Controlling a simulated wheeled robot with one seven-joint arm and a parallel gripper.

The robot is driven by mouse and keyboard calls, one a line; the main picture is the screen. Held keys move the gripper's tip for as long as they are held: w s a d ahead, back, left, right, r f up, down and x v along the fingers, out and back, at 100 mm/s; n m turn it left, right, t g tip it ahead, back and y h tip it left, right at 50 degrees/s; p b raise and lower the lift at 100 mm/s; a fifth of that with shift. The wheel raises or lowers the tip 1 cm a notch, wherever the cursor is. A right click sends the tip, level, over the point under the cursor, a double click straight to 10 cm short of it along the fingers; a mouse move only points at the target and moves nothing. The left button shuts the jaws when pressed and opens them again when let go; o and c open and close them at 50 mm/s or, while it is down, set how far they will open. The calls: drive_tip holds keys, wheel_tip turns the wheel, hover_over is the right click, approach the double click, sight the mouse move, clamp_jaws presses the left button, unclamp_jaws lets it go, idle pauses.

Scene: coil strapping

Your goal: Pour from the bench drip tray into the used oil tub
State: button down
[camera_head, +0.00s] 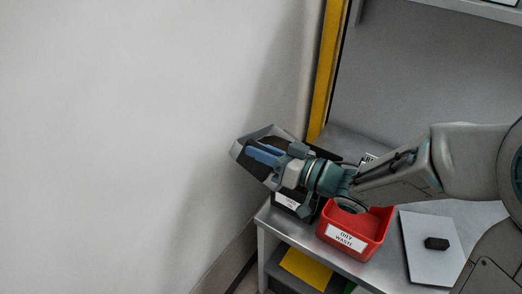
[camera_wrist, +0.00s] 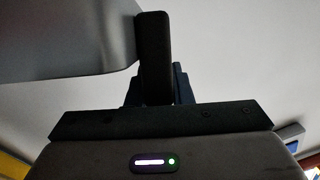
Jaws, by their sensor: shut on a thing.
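My gripper (camera_head: 264,156) is shut on the grey metal drip tray (camera_head: 246,140) and holds it in the air, steeply tilted, at the bench's left end. The tray also fills the upper left of the wrist view (camera_wrist: 65,45), beside a dark finger. A black tub (camera_head: 303,211) with a white label stands on the bench below my gripper; its label is partly covered and not fully legible. It seems to be the used oil tub. My gripper and wrist hide most of its opening. I cannot see any oil, or whether the tray's lip is above the tub.
A red bin (camera_head: 355,226) labelled oily waste stands right beside the black tub. Farther right on the bench, a dark block (camera_head: 436,243) lies on a pale board (camera_head: 420,258). A yellow post (camera_head: 326,70) rises behind, and a blank wall (camera_head: 120,120) is on the left.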

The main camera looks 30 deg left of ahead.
drive_tip(key=shift+r, duration=0.2)
drive_tip(key=shift+w+d+r+m+y+p, duration=0.4)
drive_tip(key=shift+w+d+r+p, duration=0.1)
drive_tip(key=shift+r+p, duration=0.25)
drive_tip(key=shift+w+r, duration=0.1)
drive_tip(key=shift+w+d+r+m+y+p, duration=0.3)
drive_tip(key=shift+w+d+r+m+p, duration=0.2)
drive_tip(key=shift+r+p, duration=0.15)
drive_tip(key=shift+w, duration=0.1)
idle(0.4)
drive_tip(key=shift+w+d+r+m+y+p, duration=0.4)
drive_tip(key=shift+w+d+r+m+p, duration=0.1)
drive_tip(key=shift+w+r+m+p, duration=0.1)
